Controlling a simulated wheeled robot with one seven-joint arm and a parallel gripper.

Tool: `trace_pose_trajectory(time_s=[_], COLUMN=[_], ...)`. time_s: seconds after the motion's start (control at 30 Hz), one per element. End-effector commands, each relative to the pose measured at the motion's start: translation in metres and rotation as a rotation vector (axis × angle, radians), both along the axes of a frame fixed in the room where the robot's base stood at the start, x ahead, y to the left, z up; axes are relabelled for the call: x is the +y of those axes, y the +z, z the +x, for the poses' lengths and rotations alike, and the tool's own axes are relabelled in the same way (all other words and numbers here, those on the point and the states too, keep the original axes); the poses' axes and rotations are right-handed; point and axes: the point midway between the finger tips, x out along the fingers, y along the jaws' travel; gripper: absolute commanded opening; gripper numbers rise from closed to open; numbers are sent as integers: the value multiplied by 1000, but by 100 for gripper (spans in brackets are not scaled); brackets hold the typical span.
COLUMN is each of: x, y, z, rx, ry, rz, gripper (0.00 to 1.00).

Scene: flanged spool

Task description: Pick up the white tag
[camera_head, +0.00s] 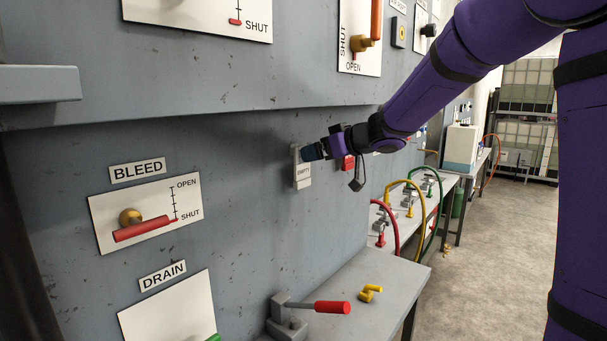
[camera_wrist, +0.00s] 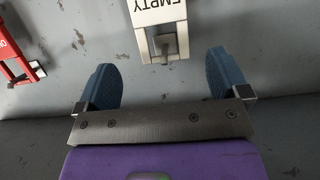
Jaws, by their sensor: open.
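The white tag (camera_head: 303,176) hangs on the grey wall panel in the head view and is marked "EMPTY". In the wrist view the white tag (camera_wrist: 152,14) appears upside down at the top, with a grey peg or hook (camera_wrist: 163,46) at its slotted end. My gripper (camera_head: 308,153) is at the tag's upper end in the head view. In the wrist view my gripper (camera_wrist: 162,72) has its two blue fingers spread wide, one to each side of the tag's line. The tag's slotted end lies just beyond the fingertips, and nothing is between the fingers.
A red tag (camera_head: 348,162) hangs close by to the right; it also shows in the wrist view (camera_wrist: 14,52). Below are a grey bench (camera_head: 375,265), a red-handled lever (camera_head: 332,307) and a yellow piece (camera_head: 371,292). A BLEED valve plate (camera_head: 150,205) is at left.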

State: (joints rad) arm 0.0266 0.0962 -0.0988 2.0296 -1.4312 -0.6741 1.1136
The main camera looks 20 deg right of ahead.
Motion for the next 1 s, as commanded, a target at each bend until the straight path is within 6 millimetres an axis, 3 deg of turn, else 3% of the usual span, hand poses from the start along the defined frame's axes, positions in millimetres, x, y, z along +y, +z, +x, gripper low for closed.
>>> trace_pose_trajectory(time_s=[0.6, 0.83, 1.0], x=[34, 35, 34], y=[-23, -24, -24], z=[47, 48, 48], rx=[0, 0, 0], ry=[0, 0, 0], rz=[1, 1, 1], gripper=[94, 94, 55])
